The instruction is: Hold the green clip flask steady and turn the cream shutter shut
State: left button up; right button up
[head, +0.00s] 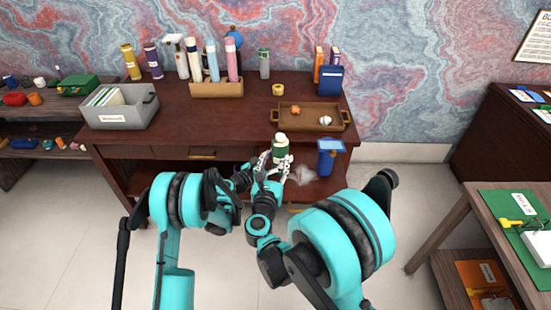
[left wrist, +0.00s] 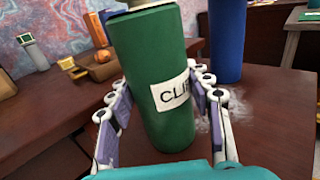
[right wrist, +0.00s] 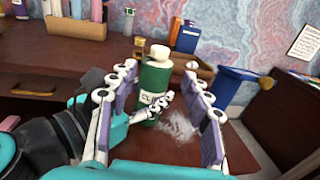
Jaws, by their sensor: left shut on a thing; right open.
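The green clip flask (head: 280,152) stands upright with a cream shutter (head: 280,138) on top. In the left wrist view the flask (left wrist: 150,60) looks tilted and its white label is partly cut off. My left gripper (left wrist: 165,105) is shut on the flask's body, a finger on each side. In the right wrist view the flask (right wrist: 155,78) and cream shutter (right wrist: 160,52) show between the spread fingers of my right gripper (right wrist: 160,68). That gripper is open and empty, on the near side of the flask. Whether it touches the shutter is not shown; a gap appears.
A blue container (head: 327,160) stands right of the flask. A faint whitish puff (right wrist: 180,125) lies beside the flask.

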jog(key=n+g+y, duration=0.1)
jog(key=n+y, duration=0.5)
jog(key=y, duration=0.4)
send_near(282, 139)
jog(key=x, duration=1.1)
jog(key=shift+w+a+f, duration=0.1)
jog(key=shift+w, duration=0.3)
grip_shut()
